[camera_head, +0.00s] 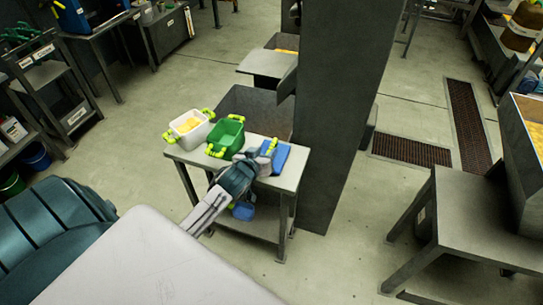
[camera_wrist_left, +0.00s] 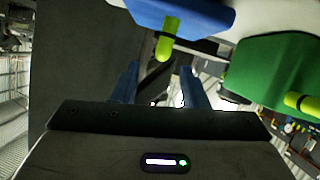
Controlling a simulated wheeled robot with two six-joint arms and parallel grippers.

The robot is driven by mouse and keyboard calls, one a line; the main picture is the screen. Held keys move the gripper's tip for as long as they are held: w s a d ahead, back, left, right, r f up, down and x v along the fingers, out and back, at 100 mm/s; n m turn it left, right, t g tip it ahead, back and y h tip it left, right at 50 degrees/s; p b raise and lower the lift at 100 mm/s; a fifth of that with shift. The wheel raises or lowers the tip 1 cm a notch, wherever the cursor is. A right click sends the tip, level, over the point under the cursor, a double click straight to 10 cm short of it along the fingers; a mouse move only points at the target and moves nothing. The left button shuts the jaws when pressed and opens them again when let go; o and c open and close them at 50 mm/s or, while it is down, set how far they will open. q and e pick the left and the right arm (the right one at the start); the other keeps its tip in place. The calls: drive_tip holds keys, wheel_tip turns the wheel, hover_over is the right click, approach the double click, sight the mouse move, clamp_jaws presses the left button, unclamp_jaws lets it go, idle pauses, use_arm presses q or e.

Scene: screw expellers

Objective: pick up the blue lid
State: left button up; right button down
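The blue lid (camera_head: 275,158) lies on the right end of the small grey table (camera_head: 293,172). It has a yellow-green handle (camera_head: 271,146). In the left wrist view the blue lid (camera_wrist_left: 185,14) is at the top, with its handle (camera_wrist_left: 166,38) hanging just past the fingertips. My left gripper (camera_head: 257,158) is at the lid's near left side and partly covers it. In the left wrist view its fingers (camera_wrist_left: 157,70) stand apart with nothing held between them. I cannot tell whether they touch the lid. My right gripper is not in view.
A thick dark column (camera_head: 340,110) rises right of the table. A blue object (camera_head: 243,211) is on the lower shelf.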

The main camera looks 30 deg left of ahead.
sight(269, 150)
use_arm(q)
drive_tip(key=x, duration=0.4)
drive_tip(key=p+x, duration=0.1)
drive_tip(key=x, duration=0.1)
drive_tip(key=shift+w+f, duration=0.1)
drive_tip(key=shift+f, duration=0.25)
clamp_jaws()
